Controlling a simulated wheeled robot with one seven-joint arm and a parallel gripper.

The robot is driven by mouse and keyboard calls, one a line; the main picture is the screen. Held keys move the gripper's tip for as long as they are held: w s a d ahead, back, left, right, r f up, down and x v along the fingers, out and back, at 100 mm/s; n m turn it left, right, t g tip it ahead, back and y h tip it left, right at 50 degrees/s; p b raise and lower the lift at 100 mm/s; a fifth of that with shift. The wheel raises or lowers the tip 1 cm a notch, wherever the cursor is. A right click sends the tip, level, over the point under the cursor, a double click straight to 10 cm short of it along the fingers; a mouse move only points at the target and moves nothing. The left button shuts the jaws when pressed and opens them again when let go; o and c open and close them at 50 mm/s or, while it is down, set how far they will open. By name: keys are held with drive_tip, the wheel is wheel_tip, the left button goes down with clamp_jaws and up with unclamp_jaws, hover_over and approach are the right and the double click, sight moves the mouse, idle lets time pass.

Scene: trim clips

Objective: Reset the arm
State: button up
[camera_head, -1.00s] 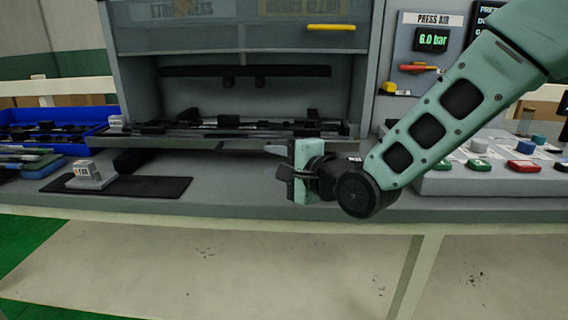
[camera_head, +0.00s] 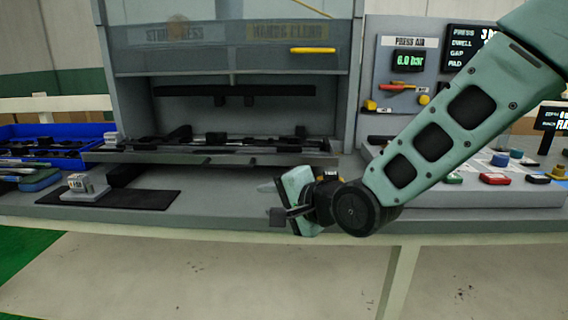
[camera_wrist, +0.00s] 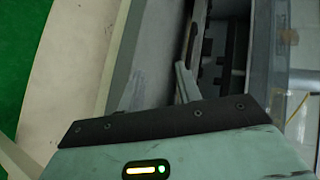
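My gripper (camera_head: 272,201) hangs in front of the press, above the front of the grey bench (camera_head: 225,212). Its fingers stand apart with nothing between them, and it touches nothing that I can see. In the wrist view my gripper (camera_wrist: 158,84) shows two separated fingers, with the bench edge and press tray beyond. My arm reaches in from the upper right of the head view.
The press (camera_head: 230,62) has its guard raised over a tray (camera_head: 310,158) of dark parts. A small grey block (camera_head: 80,185) sits on a black mat (camera_head: 140,200). A blue bin (camera_head: 70,130) is at left. A button panel (camera_head: 470,195) is at right.

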drive_tip(key=s+d+f+n+g+h, duration=0.25)
drive_tip(key=s+d+n, duration=0.3)
drive_tip(key=s, duration=0.35)
drive_tip(key=s+d+f+n+g+h, duration=0.2)
drive_tip(key=s+d+n+g+h, duration=0.3)
drive_tip(key=s, duration=0.4)
drive_tip(key=s+d+f+n+g+h, duration=0.2)
drive_tip(key=s+d+n, duration=0.3)
drive_tip(key=s+d, duration=0.3)
wheel_tip(320, 180, up, 14)
drive_tip(key=s+p, duration=0.1)
drive_tip(key=p, duration=1.2)
drive_tip(key=shift+s+a+p, duration=0.35)
drive_tip(key=shift+s+p, duration=0.05)
